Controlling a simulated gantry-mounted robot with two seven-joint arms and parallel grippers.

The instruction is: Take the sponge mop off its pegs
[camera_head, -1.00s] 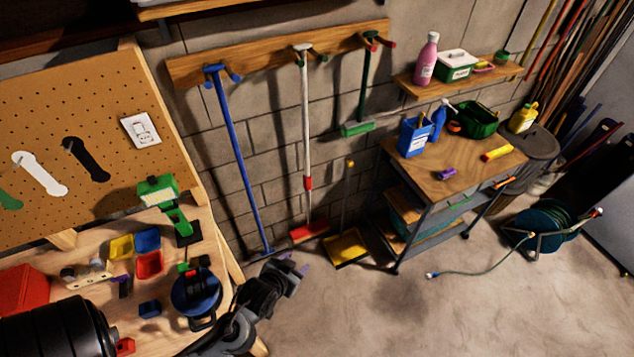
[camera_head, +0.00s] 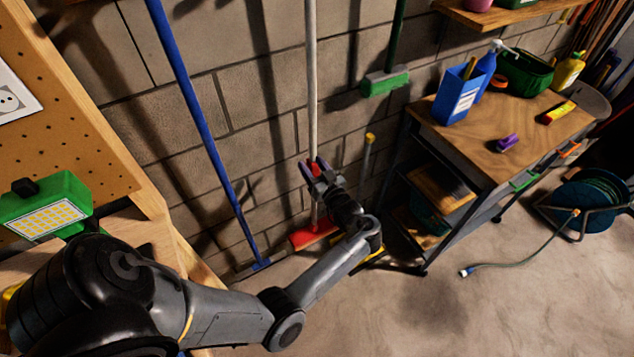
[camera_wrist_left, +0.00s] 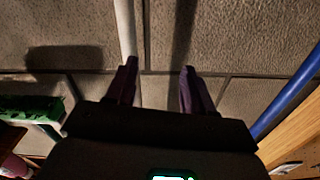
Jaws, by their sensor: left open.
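The sponge mop appears to be the white-handled tool (camera_head: 311,90) with a red sleeve low on its handle and a red head (camera_head: 313,236) near the floor. Its top and the pegs are out of frame now. My left gripper (camera_head: 314,168) is open at the red sleeve, with the handle close to its fingers. In the left wrist view, the white handle (camera_wrist_left: 125,25) runs down to one finger of the gripper (camera_wrist_left: 157,78), off-centre in the gap. I cannot tell whether it touches. My right gripper is not in view.
A blue-handled tool (camera_head: 190,95) stands left of the mop, and a green-headed one (camera_head: 385,82) hangs to its right. A cart (camera_head: 495,140) with bottles stands further right. A work lamp (camera_head: 48,208) is at the left.

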